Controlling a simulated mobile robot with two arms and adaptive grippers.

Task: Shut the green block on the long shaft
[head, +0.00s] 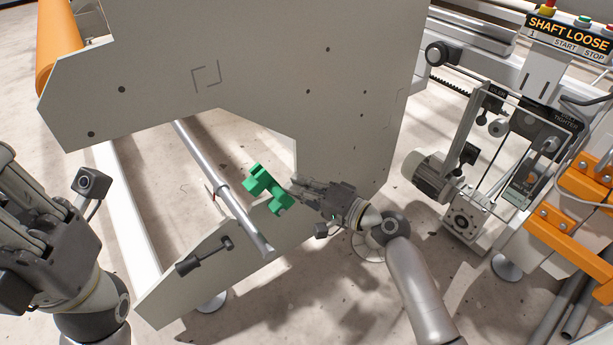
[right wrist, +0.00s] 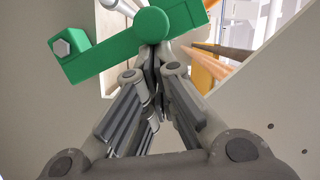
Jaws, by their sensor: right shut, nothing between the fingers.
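The green block (head: 268,188) is at the middle of the head view, beside the grey end plate's cut-out and to the right of the long silver shaft (head: 207,163). In the right wrist view the green block (right wrist: 110,48) shows a round boss and a hex bolt head at its left end. My right gripper (head: 293,190) is shut and empty, its fingertips at the block's round part; I cannot tell whether they touch.
The large grey end plate (head: 250,60) stands around the work area. A motor and belt unit (head: 432,175) is on the right, under a sign (head: 566,35) reading SHAFT LOOSE. Orange brackets (head: 565,225) are at far right. A black handle (head: 205,256) sits on the lower plate.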

